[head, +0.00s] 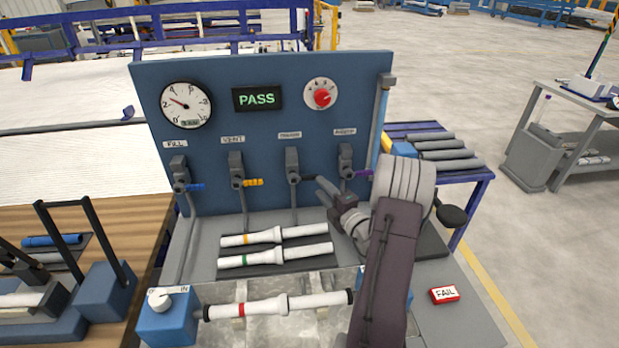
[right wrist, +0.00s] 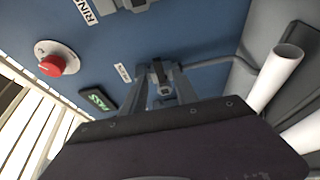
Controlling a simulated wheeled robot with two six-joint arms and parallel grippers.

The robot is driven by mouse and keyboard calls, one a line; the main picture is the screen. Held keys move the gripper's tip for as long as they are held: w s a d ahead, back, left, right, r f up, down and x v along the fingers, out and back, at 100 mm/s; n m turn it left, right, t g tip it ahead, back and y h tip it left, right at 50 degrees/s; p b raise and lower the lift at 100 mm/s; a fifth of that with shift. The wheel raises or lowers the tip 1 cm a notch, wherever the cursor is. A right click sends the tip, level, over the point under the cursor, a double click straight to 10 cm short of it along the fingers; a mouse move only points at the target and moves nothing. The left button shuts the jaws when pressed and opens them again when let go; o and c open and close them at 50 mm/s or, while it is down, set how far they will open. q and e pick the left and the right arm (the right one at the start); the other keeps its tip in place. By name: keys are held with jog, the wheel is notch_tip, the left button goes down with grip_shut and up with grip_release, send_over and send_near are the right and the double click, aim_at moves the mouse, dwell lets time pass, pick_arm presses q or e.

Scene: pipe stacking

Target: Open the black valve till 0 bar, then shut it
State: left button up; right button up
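The black valve (head: 293,165) is third from the left on the blue panel, its dark handle pointing right. My right gripper (head: 328,192) is just right of and below it, fingers apart. In the right wrist view a grey valve body (right wrist: 160,76) shows between the two fingers (right wrist: 160,97); I cannot tell whether they touch the handle. The pressure gauge (head: 186,104) has its red needle pointing left and slightly up, near the low marks, not clearly readable. The display (head: 257,98) reads PASS in green. My left gripper is out of view.
Valves with blue (head: 181,172), yellow (head: 238,168) and purple (head: 346,160) handles share the panel, below a red knob (head: 322,97). A red-banded white pipe (head: 280,305) lies in front; two more pipes (head: 278,235) lie behind it. A FAIL sign (head: 444,295) is at right.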

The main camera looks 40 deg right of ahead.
aim_at(313, 179)
jog(key=w, duration=0.6)
jog(key=shift+w+d, duration=0.4)
grip_shut()
dwell(0.9)
